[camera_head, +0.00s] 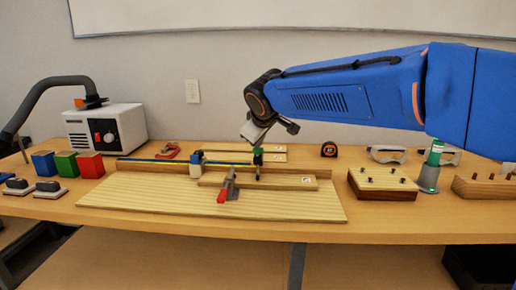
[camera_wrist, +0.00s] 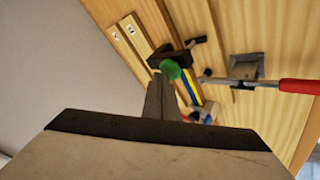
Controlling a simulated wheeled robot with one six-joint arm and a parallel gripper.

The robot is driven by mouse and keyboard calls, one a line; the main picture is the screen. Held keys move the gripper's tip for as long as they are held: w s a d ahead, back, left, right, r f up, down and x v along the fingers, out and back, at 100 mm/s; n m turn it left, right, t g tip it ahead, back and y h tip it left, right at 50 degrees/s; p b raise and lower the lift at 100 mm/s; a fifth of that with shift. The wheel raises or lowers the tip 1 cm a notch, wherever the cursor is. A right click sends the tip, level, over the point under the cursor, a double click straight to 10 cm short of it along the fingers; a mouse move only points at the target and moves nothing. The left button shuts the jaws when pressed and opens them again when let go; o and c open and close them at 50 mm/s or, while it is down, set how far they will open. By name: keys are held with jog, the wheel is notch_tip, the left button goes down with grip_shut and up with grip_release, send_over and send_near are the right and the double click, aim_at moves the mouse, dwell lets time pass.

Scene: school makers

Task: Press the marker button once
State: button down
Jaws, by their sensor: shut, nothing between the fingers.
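The marker button is a green cap (camera_head: 257,151) on a dark upright marker piece, over the board fixture on the bench. The green cap (camera_wrist: 170,69) also shows in the wrist view, beside a black bracket. My gripper (camera_head: 257,143) points down from the wrist, just above the cap. In the wrist view, my gripper (camera_wrist: 160,80) is shut and empty, its narrow tip right next to the green cap. I cannot tell whether the tip touches the cap.
Red, green and blue blocks (camera_head: 66,164) and a white fume extractor (camera_head: 104,128) stand left. A peg block (camera_head: 383,184) and a green-topped stand (camera_head: 431,165) are right.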

dwell(0.3)
jog(key=shift+r, duration=1)
notch_tip(320, 180, up, 6)
dwell(0.5)
dwell(0.4)
jog(key=s+d+f+m+g+h, duration=0.1)
jog(key=s+d+f+m, duration=0.1)
jog(key=s+d+f, duration=0.35)
jog(key=s+d+f+m, duration=0.2)
jog(key=s+d, duration=0.4)
jog(key=d, duration=0.4)
jog(key=s+d+f+m+g+h, duration=0.1)
jog(key=s+d+f, duration=0.2)
jog(key=s+d, duration=0.3)
jog(key=s+d+f+m, duration=0.2)
jog(key=s+d+f, duration=0.1)
jog(key=s+f, duration=0.3)
jog(key=s+d+f+m+g, duration=0.1)
jog(key=s+d+f, duration=0.3)
jog(key=s, duration=0.4)
jog(key=s+d+f+m+g, duration=0.1)
jog(key=s+d+f+m, duration=0.2)
jog(key=s+f, duration=0.4)
jog(key=shift+d+f, duration=0.35)
jog(key=shift+d, duration=0.05)
